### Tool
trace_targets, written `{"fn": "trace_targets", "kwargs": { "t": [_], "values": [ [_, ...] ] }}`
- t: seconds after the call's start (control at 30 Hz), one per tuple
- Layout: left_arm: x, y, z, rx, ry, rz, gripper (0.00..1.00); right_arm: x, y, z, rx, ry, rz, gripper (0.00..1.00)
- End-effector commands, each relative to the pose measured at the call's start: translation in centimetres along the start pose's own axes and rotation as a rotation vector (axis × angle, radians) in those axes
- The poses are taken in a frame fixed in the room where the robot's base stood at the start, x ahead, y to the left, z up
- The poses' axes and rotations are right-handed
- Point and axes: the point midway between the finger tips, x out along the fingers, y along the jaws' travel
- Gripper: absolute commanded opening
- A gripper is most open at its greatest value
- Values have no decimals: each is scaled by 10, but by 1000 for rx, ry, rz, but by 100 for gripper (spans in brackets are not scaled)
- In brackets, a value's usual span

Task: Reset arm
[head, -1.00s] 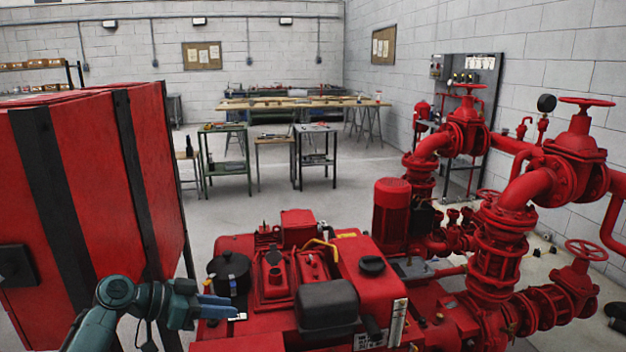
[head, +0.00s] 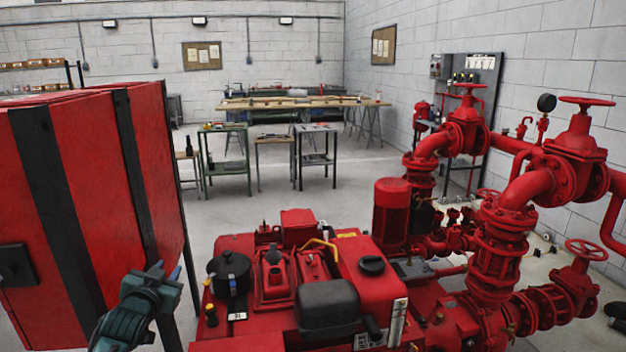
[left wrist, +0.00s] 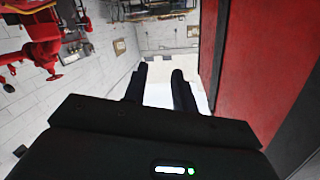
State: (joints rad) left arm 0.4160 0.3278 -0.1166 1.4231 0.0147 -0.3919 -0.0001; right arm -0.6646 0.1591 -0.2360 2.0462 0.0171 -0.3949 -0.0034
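My left gripper (head: 167,271) is at the lower left in the head view, in front of the red cabinet (head: 85,190) and left of the red pumpset engine (head: 300,285). It points up and away, and appears apart from both. In the left wrist view, the two dark fingers of my left gripper (left wrist: 161,78) stand apart with nothing between them. The red cabinet also shows at the right of that view (left wrist: 258,60). My right gripper is not in either view.
Red pipes and valves (head: 500,230) fill the right side. A black round canister (head: 230,272) sits on the engine's left end. Worktables (head: 300,104) stand at the back. The floor (head: 290,212) between the engine and the tables is clear.

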Motion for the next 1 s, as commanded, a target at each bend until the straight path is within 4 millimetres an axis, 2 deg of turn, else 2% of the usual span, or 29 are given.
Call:
{"fn": "trace_targets", "kwargs": {
  "t": [0.03, 0.17, 0.27, 0.37, 0.4, 0.5, 0.6, 0.73, 0.83, 1.0],
  "values": [
    [-12, 16, 17, -1, -17, 25, 27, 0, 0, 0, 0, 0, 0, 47],
    [-46, 60, 61, -10, -70, 95, 27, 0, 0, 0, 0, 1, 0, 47],
    [-86, 99, 97, -26, -120, 160, 27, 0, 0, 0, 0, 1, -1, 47],
    [-138, 140, 133, -56, -180, 230, 27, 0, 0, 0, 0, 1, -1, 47],
    [-162, 155, 145, -72, -205, 259, 27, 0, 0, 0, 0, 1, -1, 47],
    [-222, 188, 169, -117, -268, 320, 27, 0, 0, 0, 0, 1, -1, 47],
    [-275, 211, 182, -162, -323, 365, 27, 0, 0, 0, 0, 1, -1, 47],
    [-322, 227, 187, -209, -376, 399, 27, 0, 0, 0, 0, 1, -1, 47],
    [-342, 232, 188, -228, -397, 411, 27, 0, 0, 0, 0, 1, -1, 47],
    [-349, 235, 188, -237, -406, 416, 27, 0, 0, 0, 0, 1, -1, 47]
  ]
}}
